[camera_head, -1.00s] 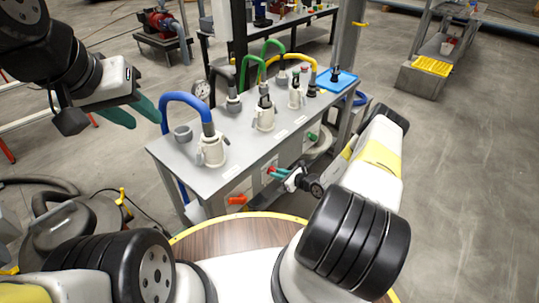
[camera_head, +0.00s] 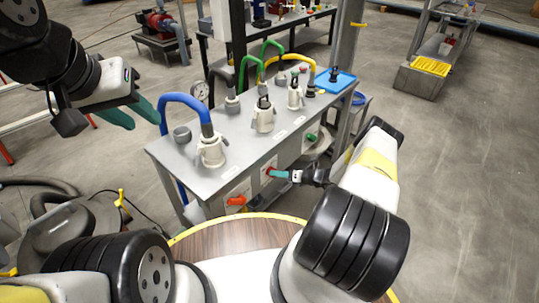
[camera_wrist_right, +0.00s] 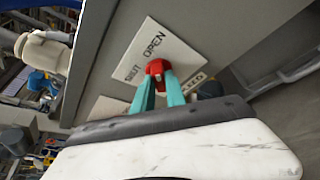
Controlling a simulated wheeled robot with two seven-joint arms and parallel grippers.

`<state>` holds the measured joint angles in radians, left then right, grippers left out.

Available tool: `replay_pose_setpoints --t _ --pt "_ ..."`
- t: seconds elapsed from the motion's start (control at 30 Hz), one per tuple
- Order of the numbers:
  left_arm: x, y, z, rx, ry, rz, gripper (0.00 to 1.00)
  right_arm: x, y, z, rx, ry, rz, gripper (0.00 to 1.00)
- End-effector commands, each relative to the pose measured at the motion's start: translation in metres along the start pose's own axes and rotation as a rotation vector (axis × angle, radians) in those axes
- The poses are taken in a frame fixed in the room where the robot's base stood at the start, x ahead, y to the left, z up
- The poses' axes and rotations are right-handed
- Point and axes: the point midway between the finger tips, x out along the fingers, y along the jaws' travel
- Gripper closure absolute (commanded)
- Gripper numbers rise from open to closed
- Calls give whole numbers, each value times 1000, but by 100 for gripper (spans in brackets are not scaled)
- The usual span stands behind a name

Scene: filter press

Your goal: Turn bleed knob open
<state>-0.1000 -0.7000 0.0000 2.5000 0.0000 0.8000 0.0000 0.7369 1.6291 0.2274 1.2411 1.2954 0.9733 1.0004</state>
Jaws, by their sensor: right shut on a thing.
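The red knob (camera_wrist_right: 157,68) is on the front of the bench, before a white plate (camera_wrist_right: 152,48) on which the word OPEN can be read. My right gripper (camera_wrist_right: 160,80) is shut on this knob, with one teal finger on each side of it. In the head view the right gripper (camera_head: 277,174) is at the bench front, and only a little of the red knob (camera_head: 268,171) shows. My left gripper (camera_head: 135,112) is open and empty, in the air left of the bench, its teal fingers apart.
The grey bench (camera_head: 183,170) carries several white fittings with blue, green and yellow hoses. An orange-red knob (camera_head: 237,200) is left of the gripped one, and a green knob (camera_head: 311,137) is to the right. A blue tray (camera_head: 347,79) lies at the far end. Floor to the right is free.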

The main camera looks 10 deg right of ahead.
Motion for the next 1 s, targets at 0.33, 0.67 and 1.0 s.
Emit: replay_pose_setpoints --t 0.33,0.67,1.0 --pt "0 0 0 0 0 0 64 0 -1 2 73 -3 29 100" --pt "0 0 0 0 0 0 64 0 -1 2 78 -5 30 100" --pt "0 0 0 0 0 0 64 0 -1 1 77 -3 31 62"
